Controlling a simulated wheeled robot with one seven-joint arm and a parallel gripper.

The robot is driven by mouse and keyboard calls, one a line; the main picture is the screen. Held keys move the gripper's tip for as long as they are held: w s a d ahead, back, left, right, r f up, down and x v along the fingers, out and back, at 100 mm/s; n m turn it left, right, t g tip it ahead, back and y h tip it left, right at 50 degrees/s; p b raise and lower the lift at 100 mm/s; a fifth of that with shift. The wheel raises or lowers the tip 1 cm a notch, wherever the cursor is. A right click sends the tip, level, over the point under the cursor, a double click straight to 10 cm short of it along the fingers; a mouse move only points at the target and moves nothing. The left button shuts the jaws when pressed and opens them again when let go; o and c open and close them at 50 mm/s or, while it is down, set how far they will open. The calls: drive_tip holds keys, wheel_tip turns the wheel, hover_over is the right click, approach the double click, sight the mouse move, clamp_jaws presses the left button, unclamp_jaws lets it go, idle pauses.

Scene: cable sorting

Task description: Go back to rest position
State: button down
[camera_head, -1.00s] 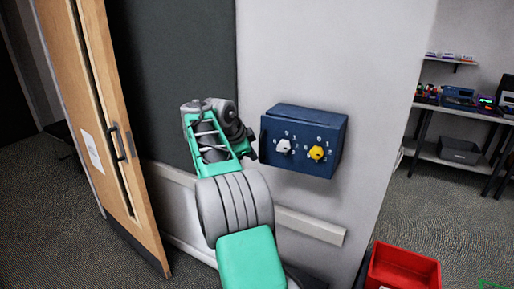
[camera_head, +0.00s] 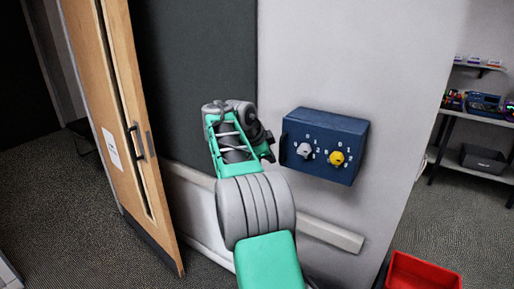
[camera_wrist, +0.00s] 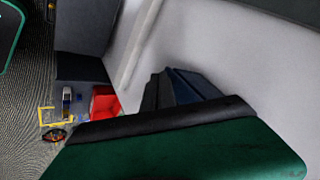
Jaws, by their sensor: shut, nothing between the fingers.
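My arm reaches up from the bottom of the head view, with green and grey links. My gripper (camera_head: 270,152) is a small dark shape at its end, partly hidden by the wrist. It is shut and empty, close to the left side of a blue control box (camera_head: 318,174) on the wall. The box has a white knob (camera_head: 304,150) on the left and a yellow knob (camera_head: 337,158) on the right. In the wrist view, the dark blue box (camera_wrist: 182,88) shows partly behind a large green and black part of mine; the fingertips are not clear there.
A wooden door (camera_head: 128,110) stands ajar at the left. A pale rail (camera_head: 332,235) runs along the wall below the box. A red bin (camera_head: 425,272) is on the floor at lower right. Shelves with devices (camera_head: 480,104) stand at the far right. Carpet is open between.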

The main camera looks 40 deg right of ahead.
drive_tip(key=w+a+r+p, duration=0.3)
drive_tip(key=a+r+p, duration=0.1)
drive_tip(key=a+r, duration=0.3)
drive_tip(key=shift+w+a+r, duration=0.15)
drive_tip(key=shift+r, duration=0.3)
